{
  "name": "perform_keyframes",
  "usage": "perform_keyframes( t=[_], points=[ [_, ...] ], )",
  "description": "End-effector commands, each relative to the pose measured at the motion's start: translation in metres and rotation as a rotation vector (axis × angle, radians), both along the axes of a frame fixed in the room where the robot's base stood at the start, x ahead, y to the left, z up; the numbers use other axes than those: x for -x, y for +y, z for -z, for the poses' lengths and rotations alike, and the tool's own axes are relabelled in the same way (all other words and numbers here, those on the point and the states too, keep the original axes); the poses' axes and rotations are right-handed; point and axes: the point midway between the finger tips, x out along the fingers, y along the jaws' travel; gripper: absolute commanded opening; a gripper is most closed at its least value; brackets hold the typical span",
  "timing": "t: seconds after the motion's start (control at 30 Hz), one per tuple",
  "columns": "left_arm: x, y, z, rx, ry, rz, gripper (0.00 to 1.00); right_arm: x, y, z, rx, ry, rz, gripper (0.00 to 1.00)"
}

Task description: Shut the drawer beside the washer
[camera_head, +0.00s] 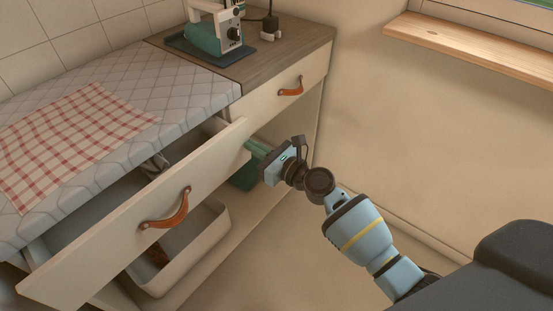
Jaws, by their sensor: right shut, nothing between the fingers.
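A wide cream drawer with a brown leather pull (168,210) stands pulled out at the left, its front panel (120,240) angled across the view. A metal item shows inside it, partly hidden by the panel. A second, narrower drawer (275,92) with a leather pull sits flush under the wooden top. No washer can be made out. My left gripper is not in view.
A quilted pad (150,75) with a red checked cloth (70,140) covers the left top. A green and white machine (213,33) stands on the wooden top (290,45). A pale bin (185,255) sits below the open drawer. A wooden sill (480,55) juts from the right wall.

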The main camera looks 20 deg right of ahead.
Motion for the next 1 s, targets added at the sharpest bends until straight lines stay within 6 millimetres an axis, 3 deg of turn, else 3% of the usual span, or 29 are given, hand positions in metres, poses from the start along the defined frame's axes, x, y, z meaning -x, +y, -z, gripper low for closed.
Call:
perform_keyframes(
  t=[0.2, 0.4, 1.0],
  points=[
    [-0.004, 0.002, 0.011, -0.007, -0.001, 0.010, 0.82, -0.035, 0.021, 0.003, -0.002, 0.003, -0.001, 0.00],
    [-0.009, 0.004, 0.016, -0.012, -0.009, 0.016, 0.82, -0.055, 0.032, 0.003, 0.000, 0.002, 0.000, 0.00],
    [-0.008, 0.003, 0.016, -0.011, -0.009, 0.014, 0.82, -0.066, 0.037, -0.002, 0.000, -0.004, 0.004, 0.00]
  ],
)
